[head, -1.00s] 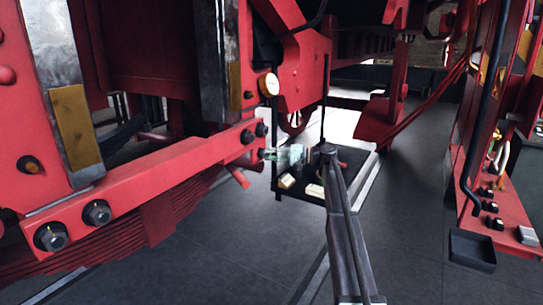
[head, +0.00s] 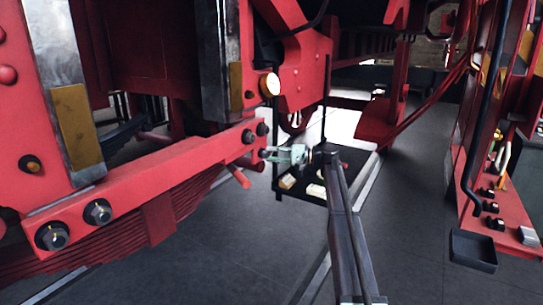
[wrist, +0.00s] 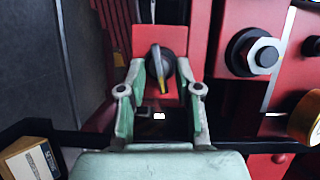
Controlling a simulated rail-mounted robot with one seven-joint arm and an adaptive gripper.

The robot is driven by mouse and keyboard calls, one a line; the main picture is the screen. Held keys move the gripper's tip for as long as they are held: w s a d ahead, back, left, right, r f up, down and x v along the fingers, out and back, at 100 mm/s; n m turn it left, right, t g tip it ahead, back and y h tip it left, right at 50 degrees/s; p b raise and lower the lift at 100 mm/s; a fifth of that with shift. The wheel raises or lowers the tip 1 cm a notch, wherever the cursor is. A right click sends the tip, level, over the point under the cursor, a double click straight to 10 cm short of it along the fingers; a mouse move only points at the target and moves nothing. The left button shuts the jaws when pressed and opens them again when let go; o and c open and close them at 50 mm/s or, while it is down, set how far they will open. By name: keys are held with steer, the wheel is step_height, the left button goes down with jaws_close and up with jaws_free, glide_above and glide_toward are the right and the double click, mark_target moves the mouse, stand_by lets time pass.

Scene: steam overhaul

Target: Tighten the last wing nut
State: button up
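In the wrist view a dark, rounded nut (wrist: 160,68) with a yellow mark sits on a red plate, between the fingertips of my gripper (wrist: 161,76). I take it to be the wing nut; its wings are not clear. The pale green fingers lie close along its left and right sides. I cannot tell whether they press on it. In the head view my gripper (head: 270,154) points left at the right end of the red beam (head: 150,185), below two dark bolts. The nut is too small to make out there.
A large hex nut (wrist: 265,56) stands right of the fingers. A brass cylinder (wrist: 304,117) is at the right edge. A black tray (head: 335,165) with small boxes lies behind my gripper. A dark bin (head: 472,250) hangs at right.

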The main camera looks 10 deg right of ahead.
steer(key=v, duration=1.1)
steer(key=shift+d, duration=0.2)
steer(key=shift+s, duration=0.1)
